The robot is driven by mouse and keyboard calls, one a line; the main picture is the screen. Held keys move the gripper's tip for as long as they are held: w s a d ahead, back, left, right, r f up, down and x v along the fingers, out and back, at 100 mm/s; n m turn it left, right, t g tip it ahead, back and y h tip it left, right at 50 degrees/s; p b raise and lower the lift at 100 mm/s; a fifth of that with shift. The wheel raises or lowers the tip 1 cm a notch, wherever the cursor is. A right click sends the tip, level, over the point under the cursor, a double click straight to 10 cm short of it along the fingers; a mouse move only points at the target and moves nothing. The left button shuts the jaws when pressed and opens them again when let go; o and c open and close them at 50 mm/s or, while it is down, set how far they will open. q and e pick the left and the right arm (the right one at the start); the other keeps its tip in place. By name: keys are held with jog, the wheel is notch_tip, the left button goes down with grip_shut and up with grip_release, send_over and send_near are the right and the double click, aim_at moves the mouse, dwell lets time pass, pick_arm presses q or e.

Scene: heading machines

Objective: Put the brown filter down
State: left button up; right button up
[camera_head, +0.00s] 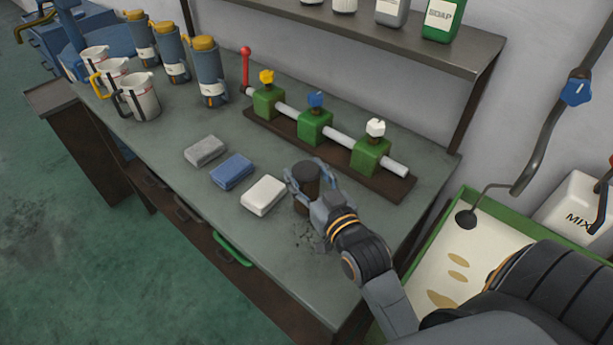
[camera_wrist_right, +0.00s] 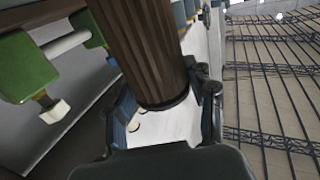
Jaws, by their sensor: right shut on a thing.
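The brown filter (camera_head: 306,186) is a dark brown ribbed cylinder. It stands upright in the head view, at the right part of the grey workbench (camera_head: 290,255), just right of the white block. My right gripper (camera_head: 308,183) is shut on it, with the fingers around its sides. The filter (camera_wrist_right: 142,50) also shows between the fingers of my right gripper (camera_wrist_right: 165,115) in the right wrist view. The filter's base is at or very close to the bench top; I cannot tell whether it touches. My left gripper is not in view.
Grey (camera_head: 206,151), blue (camera_head: 232,171) and white (camera_head: 263,195) blocks lie left of the filter. A pipe with green valve blocks (camera_head: 315,127) on a brown board stands behind. Mugs (camera_head: 139,98) and yellow-topped canisters (camera_head: 208,75) stand at the back left. A green-rimmed sink (camera_head: 430,245) is at right.

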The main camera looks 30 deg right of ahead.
jog(key=shift+f, duration=0.45)
jog(key=shift+f, duration=0.1)
jog(key=o, duration=1.3)
